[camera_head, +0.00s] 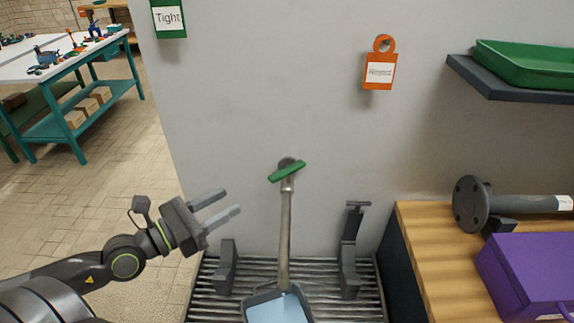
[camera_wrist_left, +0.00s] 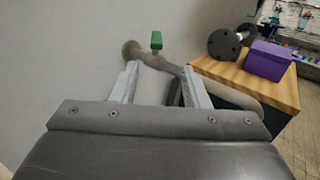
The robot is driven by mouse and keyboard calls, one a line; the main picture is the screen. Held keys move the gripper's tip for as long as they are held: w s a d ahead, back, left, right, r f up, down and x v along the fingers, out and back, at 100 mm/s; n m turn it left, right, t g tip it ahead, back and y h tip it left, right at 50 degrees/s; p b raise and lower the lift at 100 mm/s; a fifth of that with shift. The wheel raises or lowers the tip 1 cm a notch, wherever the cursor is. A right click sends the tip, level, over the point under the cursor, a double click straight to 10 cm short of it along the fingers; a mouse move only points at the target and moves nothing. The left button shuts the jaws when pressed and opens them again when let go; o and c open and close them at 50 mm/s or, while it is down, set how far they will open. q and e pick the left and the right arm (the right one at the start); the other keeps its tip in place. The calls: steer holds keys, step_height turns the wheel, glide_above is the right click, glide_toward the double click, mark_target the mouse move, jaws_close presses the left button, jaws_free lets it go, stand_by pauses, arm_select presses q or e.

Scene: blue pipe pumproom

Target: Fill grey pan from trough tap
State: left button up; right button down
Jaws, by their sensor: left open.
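The trough tap (camera_head: 285,215) is a long grey pipe coming out of the wall, with a green handle (camera_head: 287,171) near its top. Its lower end reaches down to the grey pan (camera_head: 250,299), which is cut off by the bottom edge. A pale blue surface fills the pan's visible inside; I cannot tell if it is water. My left gripper (camera_head: 233,202) is open and empty, left of the pipe and below the handle. In the left wrist view the green handle (camera_wrist_left: 156,40) lies beyond the open fingers (camera_wrist_left: 160,76). My right gripper is out of view.
The slatted trough grate (camera_head: 322,275) carries two dark upright brackets (camera_head: 226,268). On the right, a wooden bench (camera_head: 425,250) holds a purple box (camera_head: 530,270) and a flanged pipe (camera_head: 470,205). A dark shelf (camera_head: 490,84) with a green tray (camera_head: 530,66) juts out above.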

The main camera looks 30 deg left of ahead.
mark_target(288, 169)
arm_select(q)
steer(key=shift+w+f+p, duration=0.1)
steer(key=shift+p, duration=0.65)
steer(key=b+x, duration=0.1)
steer(key=x, duration=0.7)
steer(key=b+x, duration=0.2)
steer(key=x, duration=0.6)
steer(key=shift+w+a+f, duration=0.1)
steer(key=shift+a+f, duration=0.1)
steer(key=shift+f, duration=0.05)
steer(key=shift+w+d, duration=0.3)
steer(key=shift+w, duration=0.3)
